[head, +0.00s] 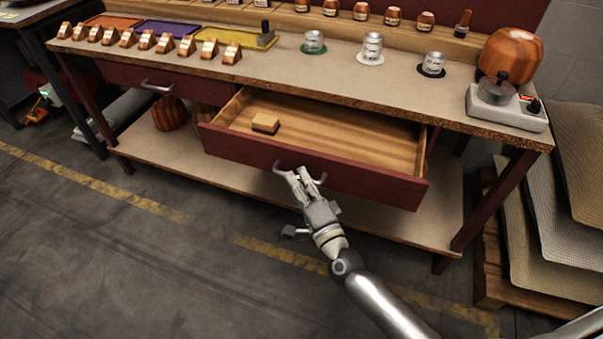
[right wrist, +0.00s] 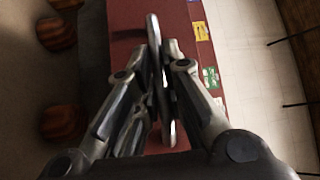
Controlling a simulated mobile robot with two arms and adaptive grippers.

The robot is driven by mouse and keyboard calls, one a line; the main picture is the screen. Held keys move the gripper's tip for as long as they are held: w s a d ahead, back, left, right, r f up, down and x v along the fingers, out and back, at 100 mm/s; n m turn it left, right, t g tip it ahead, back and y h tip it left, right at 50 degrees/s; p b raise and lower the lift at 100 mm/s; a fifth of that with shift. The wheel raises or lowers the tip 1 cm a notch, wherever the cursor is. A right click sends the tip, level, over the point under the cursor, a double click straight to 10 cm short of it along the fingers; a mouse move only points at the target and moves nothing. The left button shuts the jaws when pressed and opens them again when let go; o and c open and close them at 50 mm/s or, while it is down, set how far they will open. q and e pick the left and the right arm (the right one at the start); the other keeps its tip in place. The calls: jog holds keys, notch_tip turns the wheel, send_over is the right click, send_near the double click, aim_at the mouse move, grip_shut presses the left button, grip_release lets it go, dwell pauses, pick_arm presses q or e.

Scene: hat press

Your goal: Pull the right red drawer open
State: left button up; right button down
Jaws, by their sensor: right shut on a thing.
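The right red drawer (head: 370,182) is pulled well out under the workbench. Its pale wooden inside shows, with a small wooden block (head: 265,122) in it at the left. My right gripper (head: 301,178) is at the drawer's front and shut on its metal handle (head: 284,165). In the right wrist view the fingers (right wrist: 163,80) close around the handle in front of the red drawer face (right wrist: 126,18). The left red drawer (head: 190,86) is shut, with its own handle (head: 157,87). My left gripper is not in view.
The workbench top (head: 280,66) carries wooden blocks, small cans and a hat press (head: 505,100) at the right end. A lower shelf (head: 180,160) runs beneath the drawers. A pallet with stacked sheets (head: 520,220) stands at the right. The floor in front is clear.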

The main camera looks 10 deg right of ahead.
dwell(0.3)
jog(key=c, duration=1.8)
grip_release()
jog(key=shift+s, duration=0.1)
jog(key=v, duration=1.2)
jog(key=shift+f, duration=0.1)
